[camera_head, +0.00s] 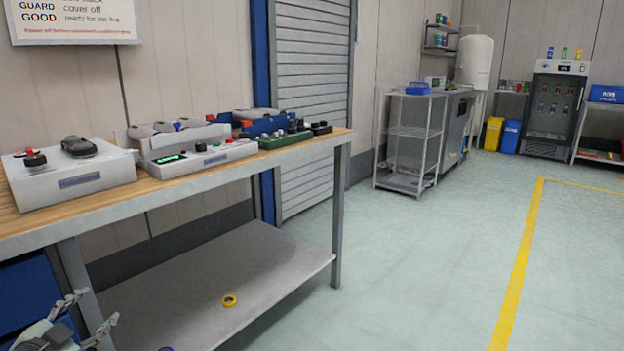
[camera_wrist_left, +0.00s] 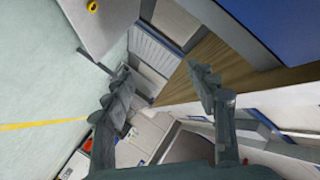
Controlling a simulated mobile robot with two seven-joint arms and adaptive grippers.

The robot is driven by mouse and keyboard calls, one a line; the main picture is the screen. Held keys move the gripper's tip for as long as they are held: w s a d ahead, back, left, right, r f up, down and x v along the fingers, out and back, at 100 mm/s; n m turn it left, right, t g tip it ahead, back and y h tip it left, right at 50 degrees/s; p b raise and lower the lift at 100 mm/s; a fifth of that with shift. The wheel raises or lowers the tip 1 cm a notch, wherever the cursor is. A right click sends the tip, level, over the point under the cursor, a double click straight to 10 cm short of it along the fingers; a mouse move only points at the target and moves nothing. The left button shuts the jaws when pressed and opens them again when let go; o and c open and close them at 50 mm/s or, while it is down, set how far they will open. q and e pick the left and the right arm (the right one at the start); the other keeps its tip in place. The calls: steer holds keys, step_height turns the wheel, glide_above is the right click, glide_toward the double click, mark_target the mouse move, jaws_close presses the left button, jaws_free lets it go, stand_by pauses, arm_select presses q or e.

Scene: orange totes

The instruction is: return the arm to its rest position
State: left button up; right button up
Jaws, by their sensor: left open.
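My left gripper (camera_head: 90,311) shows at the lower left edge of the head view, low beside the workbench (camera_head: 200,180) and in front of its blue drawers (camera_head: 25,295). In the left wrist view, its two fingers (camera_wrist_left: 155,75) stand wide apart with nothing between them. The wooden bench top and the lower shelf show there at a steep tilt. My right gripper is not in view.
Control boxes (camera_head: 68,178) stand on the bench top. A yellow ring (camera_head: 229,301) lies on the lower shelf (camera_head: 160,300). A wire rack (camera_head: 410,140) stands farther back. The floor right of the bench is clear, with a yellow line (camera_head: 520,270).

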arm_select(q)
steer(key=s+d+f+n+g+y, duration=0.1)
steer(key=s+f+n+g, duration=0.1)
steer(key=s+f, duration=0.3)
steer(key=s+d+f+n+g+y, duration=0.1)
steer(key=s+f+n+g+y, duration=0.1)
steer(key=f, duration=0.5)
steer(key=s+d+f+n+g+h, duration=0.1)
steer(key=s+d+f+g, duration=0.3)
steer(key=s+d+f, duration=0.2)
steer(key=s+d+f+n+g+h+p, duration=0.1)
steer(key=s+d+f+g, duration=0.3)
steer(key=s+d+f, duration=0.3)
steer(key=s+d, duration=0.3)
steer(key=s, duration=0.3)
steer(key=shift+f, duration=0.3)
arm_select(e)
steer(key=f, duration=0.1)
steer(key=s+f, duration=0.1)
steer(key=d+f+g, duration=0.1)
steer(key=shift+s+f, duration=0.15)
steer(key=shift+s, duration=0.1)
